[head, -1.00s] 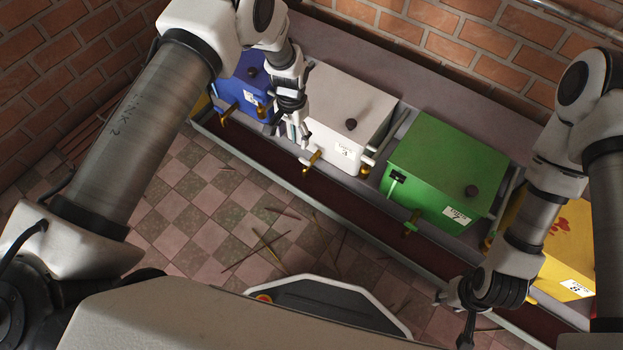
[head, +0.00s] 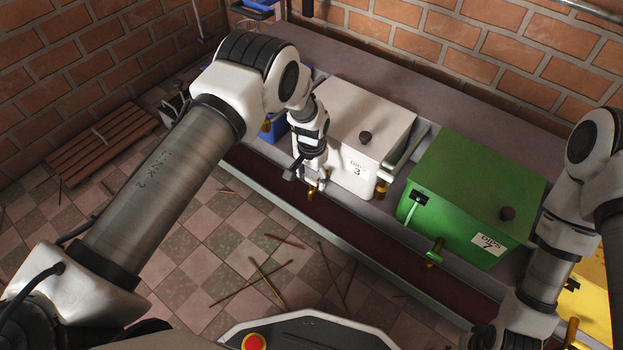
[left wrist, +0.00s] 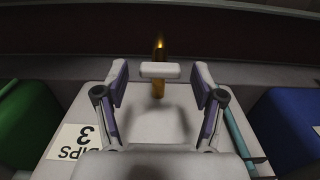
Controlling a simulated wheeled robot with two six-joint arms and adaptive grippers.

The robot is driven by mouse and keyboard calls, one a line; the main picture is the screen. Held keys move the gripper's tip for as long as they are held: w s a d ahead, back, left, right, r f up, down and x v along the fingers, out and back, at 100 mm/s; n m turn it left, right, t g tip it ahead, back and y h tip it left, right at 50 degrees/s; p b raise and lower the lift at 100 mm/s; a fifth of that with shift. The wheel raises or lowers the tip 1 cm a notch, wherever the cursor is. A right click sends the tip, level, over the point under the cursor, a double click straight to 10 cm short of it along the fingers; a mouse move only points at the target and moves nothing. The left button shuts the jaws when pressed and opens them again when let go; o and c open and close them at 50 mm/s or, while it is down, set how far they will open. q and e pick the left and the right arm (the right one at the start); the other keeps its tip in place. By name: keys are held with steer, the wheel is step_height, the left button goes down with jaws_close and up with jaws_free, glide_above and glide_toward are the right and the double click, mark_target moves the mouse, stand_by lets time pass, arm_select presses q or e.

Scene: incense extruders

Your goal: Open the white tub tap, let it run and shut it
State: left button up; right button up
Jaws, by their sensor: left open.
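The white tub (head: 345,135), labelled "DIPS 3", stands on the bench in the head view. Its brass tap (head: 313,190) sticks out low on the front. In the left wrist view the tap (left wrist: 158,88) carries a pale crossbar handle (left wrist: 160,70). My left gripper (head: 308,180) is at this tap. In the left wrist view my left gripper (left wrist: 160,85) is open, one finger on each side of the handle, with gaps to it. Whether the tap runs cannot be told. My right arm is at the lower right; its fingertips are out of view.
A green tub (head: 470,185) stands to the right of the white one and a yellow tub (head: 592,300) beyond it. A blue tub (head: 274,135) is to the left, mostly hidden by my arm. A dark red trough (head: 350,230) runs below the taps. Sticks lie on the tiled floor.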

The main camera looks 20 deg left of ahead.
arm_select(q)
steer(key=c, duration=1.1)
steer(key=shift+c, duration=0.2)
steer(key=shift+r+n, duration=0.1)
steer(key=shift+n, duration=0.3)
steer(key=shift+n+p, duration=0.9)
steer(key=shift+n, duration=0.7)
steer(key=n, duration=0.5)
steer(key=shift+s+n+p, duration=0.1)
steer(key=shift+n+p, duration=0.3)
